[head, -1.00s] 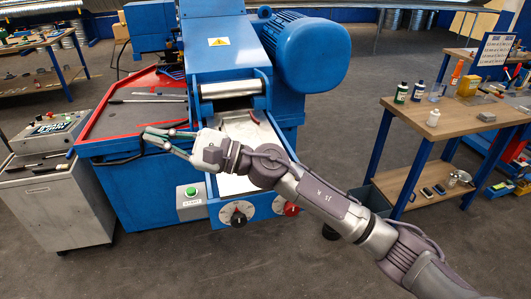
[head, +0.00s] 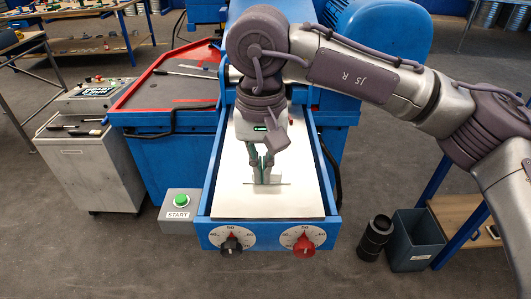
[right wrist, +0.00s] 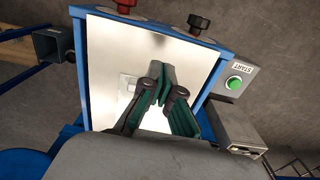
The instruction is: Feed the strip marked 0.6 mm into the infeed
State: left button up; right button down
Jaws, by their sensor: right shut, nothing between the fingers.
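My right gripper (head: 262,176) points down over the pale metal bed of the infeed (head: 298,196), fingers together and empty. In the right wrist view, its closed fingertips (right wrist: 160,72) are above or on the bed (right wrist: 108,62); I cannot tell if they touch it. A small pale rectangular mark or piece (right wrist: 127,84) shows beside them. I can read no 0.6 mm marking, so I cannot identify that strip. My right arm hides the rollers and the far end of the infeed. My left gripper is out of view.
Left of the infeed is a red-rimmed side table (head: 128,96) with a long grey bar (head: 184,74) on it. A green START button (head: 181,201) and two dials, black (head: 231,246) and red (head: 304,246), are at the front. A dark bin (head: 415,242) stands right.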

aim_at(264, 189)
jog(key=f, duration=0.2)
jog(key=f+p, duration=0.1)
jog(key=f, duration=0.3)
jog(key=shift+w+d, duration=0.2)
jog(key=shift+d, duration=0.05)
jog(key=w+p, duration=0.2)
jog(key=w, duration=0.1)
jog(key=shift+a+f, duration=0.1)
jog(key=shift+w+f, duration=0.15)
jog(key=shift+w, duration=0.35)
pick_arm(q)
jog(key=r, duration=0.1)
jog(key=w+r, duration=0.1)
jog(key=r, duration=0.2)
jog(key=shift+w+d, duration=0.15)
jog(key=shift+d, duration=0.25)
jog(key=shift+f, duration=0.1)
